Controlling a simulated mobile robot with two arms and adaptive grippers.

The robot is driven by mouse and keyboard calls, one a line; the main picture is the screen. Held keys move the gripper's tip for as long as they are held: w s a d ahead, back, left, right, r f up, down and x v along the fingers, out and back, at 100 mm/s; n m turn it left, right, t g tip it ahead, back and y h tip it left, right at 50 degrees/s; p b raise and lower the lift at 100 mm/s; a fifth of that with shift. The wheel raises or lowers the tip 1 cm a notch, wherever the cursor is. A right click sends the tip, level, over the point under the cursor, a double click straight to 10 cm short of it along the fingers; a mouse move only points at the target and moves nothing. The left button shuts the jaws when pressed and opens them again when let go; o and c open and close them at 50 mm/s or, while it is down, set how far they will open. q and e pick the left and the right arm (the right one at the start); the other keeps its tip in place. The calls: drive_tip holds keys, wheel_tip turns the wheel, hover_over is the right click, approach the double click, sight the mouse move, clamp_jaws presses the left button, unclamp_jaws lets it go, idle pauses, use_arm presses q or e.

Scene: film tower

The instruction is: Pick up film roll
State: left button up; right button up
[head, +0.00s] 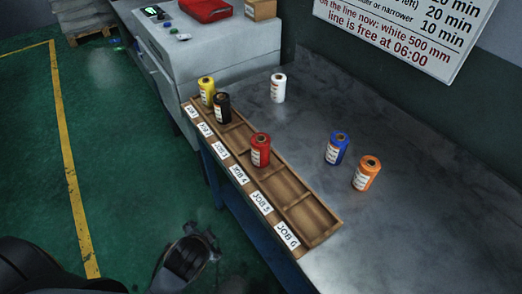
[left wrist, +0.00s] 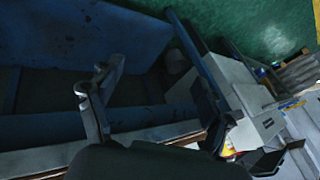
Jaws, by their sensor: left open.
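Several film rolls stand upright. In the head view, a yellow roll (head: 207,91), a black roll (head: 222,108) and a red roll (head: 260,150) are in a wooden tray (head: 322,236) with job labels. The red one seems to be in the JOB 4 compartment. A white roll (head: 278,87), a blue roll (head: 336,148) and an orange roll (head: 366,174) stand on the grey bench. My left gripper (head: 198,248) is over the floor, left of the tray and apart from every roll. Its spread, empty fingers show in the left wrist view (left wrist: 155,108). My right gripper is out of view.
The grey bench top (head: 410,220) is clear right of the rolls. A grey machine (head: 215,48) with a red tray (head: 206,10) stands at the far end. A wall sign (head: 410,35) hangs behind. The green floor has a yellow line (head: 72,185).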

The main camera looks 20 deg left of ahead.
sight(257, 152)
use_arm(q)
drive_tip(key=w+a+r+m+t+y, duration=0.4)
drive_tip(key=w+r+m+t, duration=0.35)
drive_tip(key=r+m, duration=0.25)
drive_tip(key=w+d+r+m+t+h, duration=0.15)
drive_tip(key=w+d+m+h, duration=0.35)
drive_tip(key=m, duration=0.6)
drive_tip(key=w+d+r+m+t+h, duration=0.1)
drive_tip(key=d+m+t+h, duration=0.2)
drive_tip(key=d+m, duration=0.55)
drive_tip(key=shift+m, duration=0.85)
drive_tip(key=w, duration=0.2)
drive_tip(key=w+a+p, duration=0.1)
drive_tip(key=w, duration=0.1)
drive_tip(key=w+p, duration=0.1)
drive_tip(key=w, duration=0.2)
drive_tip(key=shift+a, duration=0.25)
drive_tip(key=shift+w+p, duration=0.45)
drive_tip(key=shift+w, duration=2.5)
drive_tip(key=shift+s+r, duration=0.1)
drive_tip(key=shift+c, duration=0.5)
